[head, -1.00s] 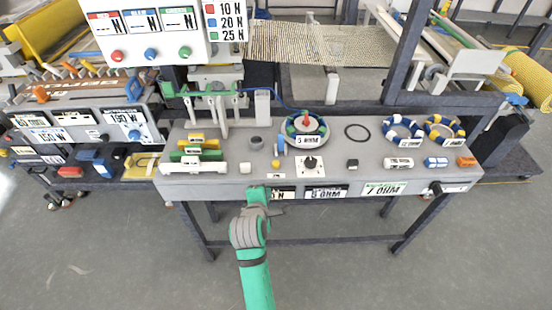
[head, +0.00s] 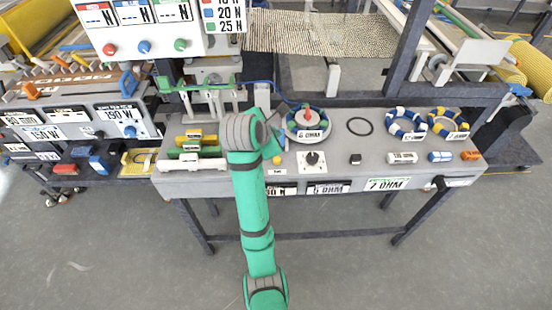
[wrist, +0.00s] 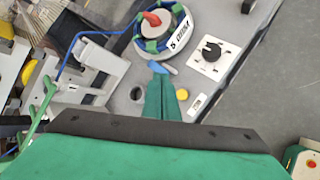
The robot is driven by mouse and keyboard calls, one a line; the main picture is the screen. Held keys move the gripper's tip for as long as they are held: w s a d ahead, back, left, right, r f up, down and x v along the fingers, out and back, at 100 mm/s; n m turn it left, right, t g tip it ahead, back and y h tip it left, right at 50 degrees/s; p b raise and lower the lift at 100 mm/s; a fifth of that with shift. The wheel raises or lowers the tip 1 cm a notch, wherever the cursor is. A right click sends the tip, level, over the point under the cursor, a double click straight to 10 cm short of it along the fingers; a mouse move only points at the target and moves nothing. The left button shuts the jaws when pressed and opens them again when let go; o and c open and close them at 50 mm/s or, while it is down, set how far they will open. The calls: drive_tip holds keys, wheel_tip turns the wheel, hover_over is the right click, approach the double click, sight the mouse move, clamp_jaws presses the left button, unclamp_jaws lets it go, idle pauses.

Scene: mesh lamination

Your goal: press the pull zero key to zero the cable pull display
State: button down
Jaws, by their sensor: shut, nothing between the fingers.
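A small yellow round key (head: 277,160) sits on the grey console top, with a small white label (head: 277,172) in front of it, too small to read. The key shows in the wrist view (wrist: 182,95) just right of my gripper (wrist: 161,82). My gripper is shut and empty, its green fingers over the console, apart from the key in the picture; their height above the panel cannot be told. In the head view my arm hides the fingers. A display ending in "0 N" (head: 284,191) on the console front is partly covered by my arm.
A black rotary knob (head: 312,158) on a white plate stands right of the key. A blue lever (wrist: 160,67) lies just beyond my fingertips, near the round cable dial (head: 306,124). A dark round hole (wrist: 136,94) is left of the fingers.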

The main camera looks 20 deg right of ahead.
sight(275, 162)
drive_tip(key=shift+f, duration=4.4)
drive_tip(key=shift+f, duration=0.1)
drive_tip(key=shift+f, duration=0.3)
drive_tip(key=shift+f, duration=0.55)
drive_tip(key=shift+r, duration=1)
drive_tip(key=shift+r, duration=0.1)
